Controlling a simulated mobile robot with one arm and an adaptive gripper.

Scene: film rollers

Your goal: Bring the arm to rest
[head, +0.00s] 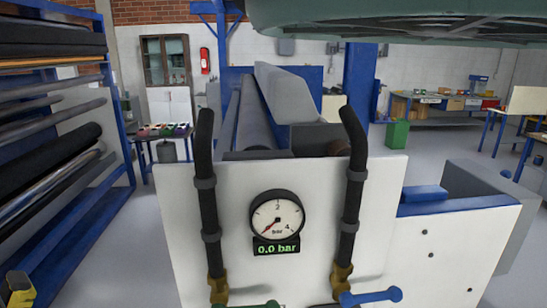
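My gripper is not in view. The white end panel (200,262) of a roller machine stands close in front of me. A round dial gauge (277,216) sits on the panel, with a green readout of 0.0 bar (277,248) below it. A black hose (207,190) rises left of the gauge and another black hose (352,190) rises right of it. Both end in brass fittings. A blue valve handle (371,298) and a green valve handle (246,305) show at the bottom edge, partly cut off.
A blue rack (117,95) with several rolls stands at the left. A grey-green shape (400,18) hangs across the top right; I cannot tell what it is. A green bin (397,134) and workbenches (440,108) stand behind. Grey floor (115,250) is open between rack and machine.

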